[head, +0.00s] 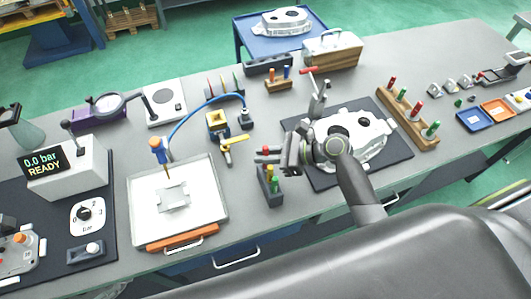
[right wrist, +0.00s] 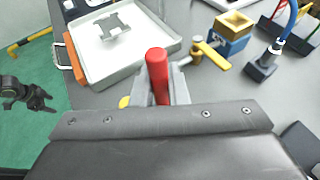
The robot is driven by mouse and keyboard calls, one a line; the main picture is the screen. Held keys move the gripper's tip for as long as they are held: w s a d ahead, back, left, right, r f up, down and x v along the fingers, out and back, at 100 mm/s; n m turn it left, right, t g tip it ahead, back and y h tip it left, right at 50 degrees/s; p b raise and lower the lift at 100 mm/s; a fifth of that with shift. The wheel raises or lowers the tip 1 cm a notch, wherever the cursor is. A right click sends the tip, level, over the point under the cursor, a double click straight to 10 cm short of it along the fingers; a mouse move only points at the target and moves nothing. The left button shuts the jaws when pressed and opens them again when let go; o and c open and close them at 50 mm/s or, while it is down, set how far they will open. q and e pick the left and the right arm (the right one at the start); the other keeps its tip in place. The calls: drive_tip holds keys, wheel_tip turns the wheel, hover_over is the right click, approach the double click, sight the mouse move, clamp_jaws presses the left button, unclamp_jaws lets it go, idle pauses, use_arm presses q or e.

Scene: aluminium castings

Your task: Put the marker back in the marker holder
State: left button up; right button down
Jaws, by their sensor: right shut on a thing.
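The red marker (right wrist: 157,72) is held between the fingers of my right gripper (head: 272,153), its red end pointing away from the wrist. The marker holder (head: 267,196) is a small dark block on the bench, just below the gripper in the head view. A green marker (head: 275,185) stands in it. In the right wrist view a bit of yellow (right wrist: 124,102) shows beside the fingers, and the holder is otherwise hidden by the gripper. My left gripper (right wrist: 38,97) shows small at the left of the right wrist view, over the green floor; its jaw opening is unclear.
A white tray (head: 222,236) with a grey part lies left of the holder. A yellow valve handle (head: 233,150) and a blue hose (head: 193,108) are behind it. A casting (head: 372,145) on a dark mat lies right, beside my arm. A wooden rack (head: 407,118) stands farther right.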

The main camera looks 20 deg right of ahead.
drive_tip(key=shift+f+b, duration=0.9)
drive_tip(key=shift+f, duration=1.15)
drive_tip(key=c, duration=1.3)
unclamp_jaws()
drive_tip(key=shift+c, duration=0.2)
drive_tip(key=shift+d, duration=0.1)
drive_tip(key=b+v, duration=0.3)
drive_tip(key=v, duration=1.4)
drive_tip(key=shift+s+d, duration=0.1)
drive_tip(key=shift+d, duration=0.05)
